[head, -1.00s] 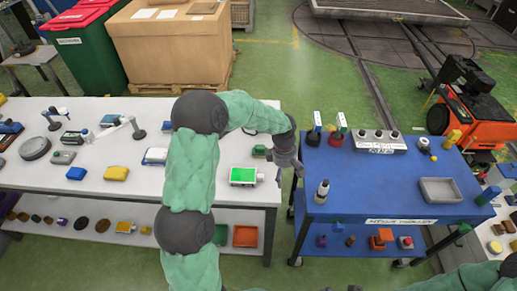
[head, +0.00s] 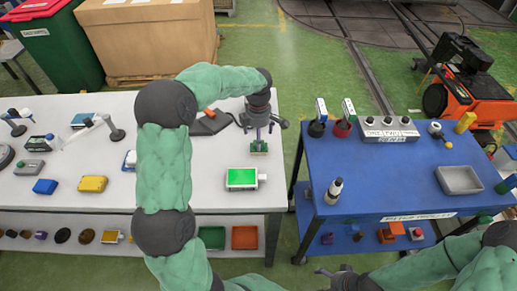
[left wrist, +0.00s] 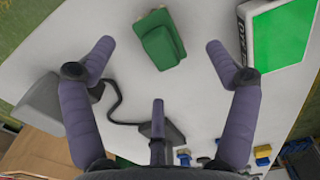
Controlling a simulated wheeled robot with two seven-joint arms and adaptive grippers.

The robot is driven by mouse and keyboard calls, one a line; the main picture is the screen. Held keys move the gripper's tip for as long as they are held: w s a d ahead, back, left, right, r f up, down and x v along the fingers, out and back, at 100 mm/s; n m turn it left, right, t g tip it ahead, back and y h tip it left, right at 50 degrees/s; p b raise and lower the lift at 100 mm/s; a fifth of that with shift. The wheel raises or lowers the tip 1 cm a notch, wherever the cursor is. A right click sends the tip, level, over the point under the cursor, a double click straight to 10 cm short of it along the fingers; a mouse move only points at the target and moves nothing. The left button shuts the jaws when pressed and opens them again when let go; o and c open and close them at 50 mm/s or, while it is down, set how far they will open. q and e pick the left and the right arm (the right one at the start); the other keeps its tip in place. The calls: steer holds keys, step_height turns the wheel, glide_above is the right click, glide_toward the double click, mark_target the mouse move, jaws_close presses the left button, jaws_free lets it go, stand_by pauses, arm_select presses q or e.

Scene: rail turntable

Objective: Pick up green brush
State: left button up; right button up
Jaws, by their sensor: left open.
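The green brush (head: 259,149) lies on the white table near its right edge. In the left wrist view the green brush (left wrist: 160,40) is a small block with a ridged green top, at the upper middle. My left gripper (head: 261,128) points down just above and behind it, and the fingers are spread open and empty. In the left wrist view the fingertips of my left gripper (left wrist: 159,50) stand on either side of the brush, apart from it. My right gripper (head: 340,277) is at the bottom edge, too small to tell open from shut.
A device with a green screen (head: 242,178) lies close in front of the brush. A dark cabled item (head: 210,122) lies to its left. A blue cart (head: 400,180) with a bottle (head: 333,190) and a grey tray (head: 459,180) stands to the right, across a gap.

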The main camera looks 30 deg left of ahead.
arm_select(q)
steer(key=f, duration=0.2)
steer(key=f+b, duration=0.2)
steer(key=f, duration=0.1)
steer(key=shift+w+f, duration=0.3)
steer(key=shift+f, duration=0.05)
steer(key=c, duration=1.3)
